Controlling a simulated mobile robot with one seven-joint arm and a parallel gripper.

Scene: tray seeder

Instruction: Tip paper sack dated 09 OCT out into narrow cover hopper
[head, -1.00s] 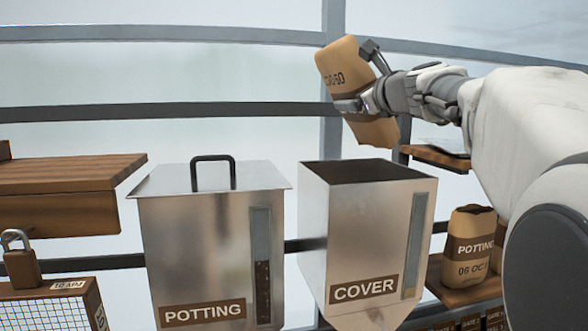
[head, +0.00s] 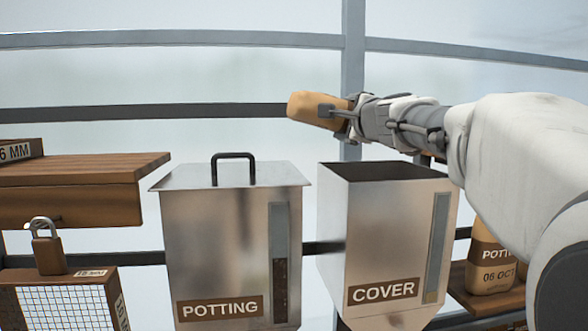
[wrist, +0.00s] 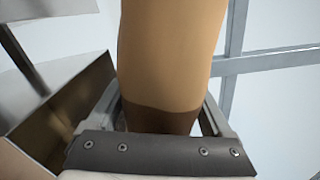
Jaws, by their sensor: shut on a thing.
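My gripper (head: 337,112) is shut on a tan paper sack (head: 304,107) with a brown band. The sack is tipped over, lying nearly level in the head view, above and a little left of the narrow COVER hopper (head: 382,250). No date can be read on it now. The hopper's dark top is open, and its sight strip shows a little tan at the bottom. In the wrist view, the sack (wrist: 170,55) stands between the fingers of my gripper (wrist: 160,115). Metal walls show at left there. No falling material is visible.
The lidded POTTING hopper (head: 228,245) stands just left. A sack dated 06 OCT (head: 490,262) sits on a low shelf at right, partly behind my arm. Grey frame bars run behind.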

